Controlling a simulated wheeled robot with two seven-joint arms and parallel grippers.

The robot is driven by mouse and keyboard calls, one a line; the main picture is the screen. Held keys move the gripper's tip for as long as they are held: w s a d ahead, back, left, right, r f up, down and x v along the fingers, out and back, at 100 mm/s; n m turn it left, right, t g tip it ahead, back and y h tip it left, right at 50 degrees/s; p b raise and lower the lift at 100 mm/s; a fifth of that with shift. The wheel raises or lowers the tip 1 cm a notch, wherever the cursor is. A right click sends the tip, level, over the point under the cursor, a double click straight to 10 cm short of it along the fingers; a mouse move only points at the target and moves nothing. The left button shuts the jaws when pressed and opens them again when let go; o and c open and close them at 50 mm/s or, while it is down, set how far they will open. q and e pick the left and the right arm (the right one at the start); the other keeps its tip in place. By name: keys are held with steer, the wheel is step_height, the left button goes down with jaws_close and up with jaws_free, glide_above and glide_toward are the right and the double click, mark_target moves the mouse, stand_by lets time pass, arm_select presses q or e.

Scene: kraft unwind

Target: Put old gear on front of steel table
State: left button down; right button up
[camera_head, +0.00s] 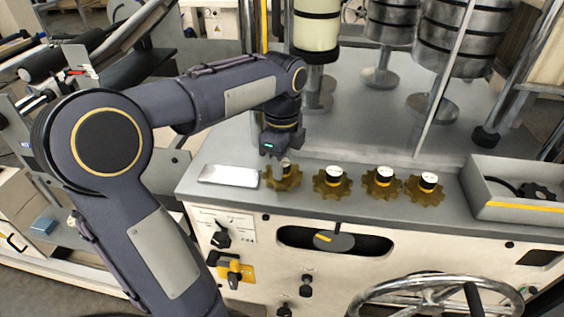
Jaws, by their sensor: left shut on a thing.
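Several brown-gold gears with dark hubs and white tops stand in a row along the front of the grey steel table (230,187). The leftmost gear (287,183) is directly under my left gripper (284,160), which is shut on its hub from above. The gear is at the table surface; I cannot tell whether it touches. To its right are a second gear (333,187), a third gear (382,184) and the rightmost gear (425,189). Which of them is the old one is not clear from the picture. My right gripper is not in view.
A flat pale metal plate (229,176) lies left of the gears. A grey tray (520,207) with a dark part (538,193) sits at the right. Rollers on steel stands (380,78) rise behind. A handwheel (437,297) juts out below the front edge.

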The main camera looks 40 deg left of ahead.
arm_select(q)
steer(key=c, duration=1.5)
jaws_free()
steer(key=shift+f, duration=0.15)
steer(key=o, duration=0.4)
steer(key=shift+o, duration=0.2)
step_height(320, 180, up, 12)
steer(key=p, duration=0.2)
steer(key=s+d+f+n+t+h+p, duration=0.1)
steer(key=s+d+f+n+t+h, duration=0.1)
steer(key=s+d+f+n, duration=0.4)
steer(key=s+d+f+n+t+h+p, duration=0.1)
steer(key=s+d+f+n+t+p, duration=0.1)
steer(key=s+d+f+n, duration=0.4)
steer(key=shift+s+d+n+t+h, duration=0.3)
steer(key=shift+s+n+t, duration=0.5)
steer(key=shift+s+n, duration=1.3)
